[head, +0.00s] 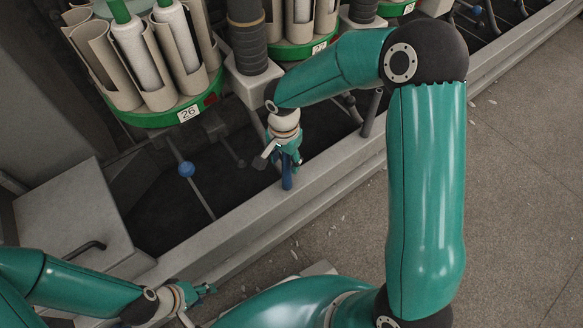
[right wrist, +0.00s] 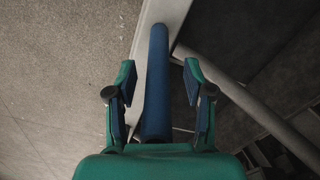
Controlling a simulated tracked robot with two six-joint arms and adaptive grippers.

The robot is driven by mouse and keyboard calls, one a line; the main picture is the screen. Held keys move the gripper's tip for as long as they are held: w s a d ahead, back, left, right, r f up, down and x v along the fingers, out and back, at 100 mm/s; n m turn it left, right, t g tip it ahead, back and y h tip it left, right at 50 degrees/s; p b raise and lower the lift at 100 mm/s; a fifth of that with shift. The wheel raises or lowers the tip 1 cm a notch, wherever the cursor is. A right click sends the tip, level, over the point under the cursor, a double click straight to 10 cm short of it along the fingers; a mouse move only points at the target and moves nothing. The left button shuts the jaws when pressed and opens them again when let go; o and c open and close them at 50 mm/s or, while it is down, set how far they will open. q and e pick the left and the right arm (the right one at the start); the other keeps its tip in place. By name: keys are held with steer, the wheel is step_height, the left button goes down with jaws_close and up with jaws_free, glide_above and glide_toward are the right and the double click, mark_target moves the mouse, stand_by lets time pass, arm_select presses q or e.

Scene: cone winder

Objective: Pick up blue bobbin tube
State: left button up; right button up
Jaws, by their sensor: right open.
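The blue bobbin tube (head: 287,182) shows below my right gripper in the head view, beside the machine's grey front rail. In the right wrist view the tube (right wrist: 157,85) runs lengthwise between the two fingers, its near end hidden by the gripper body. My right gripper (right wrist: 159,78) is open, with a finger on either side of the tube and visible gaps between. In the head view my right gripper (head: 286,160) is partly hidden by its own wrist. My left gripper (head: 204,290) is low at the left, away from the tube; its finger opening is too small to judge.
The grey front rail (head: 240,220) runs diagonally beside the tube. A thin rod with a blue ball (head: 187,169) and a green-based carousel of white cones (head: 165,114) stand left of my right gripper. The floor (head: 520,180) at the right is open, with small scraps.

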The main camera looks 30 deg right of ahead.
steer(key=shift+f, duration=0.35)
jaws_close()
steer(key=shift+r, duration=0.15)
